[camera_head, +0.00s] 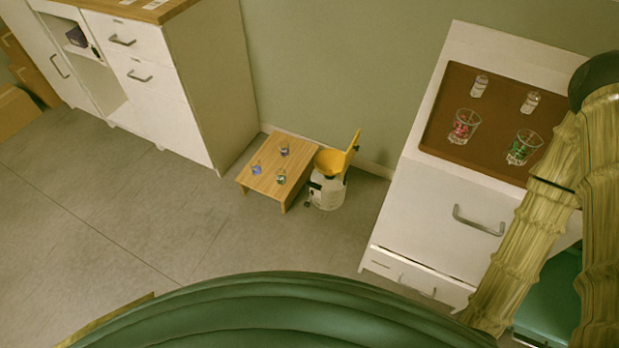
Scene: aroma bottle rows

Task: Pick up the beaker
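Two clear glass beakers stand on the brown top of the white cabinet at right. One beaker (464,126) has something red in it. The other beaker (523,147) has something green in it and stands close to my arm. Which of them the task means, I cannot tell. Two small clear bottles, a left one (479,86) and a right one (530,102), stand behind the beakers. My arm, in a tan sleeve, rises at the right edge beside the cabinet. My gripper is not in view.
A low wooden table (262,184) holds several small glass items. A white-and-yellow bin-like object (328,190) stands beside it. The white cabinet (437,222) has a handle on its front. White drawers (160,105) stand at upper left. The grey floor (130,215) is clear at left.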

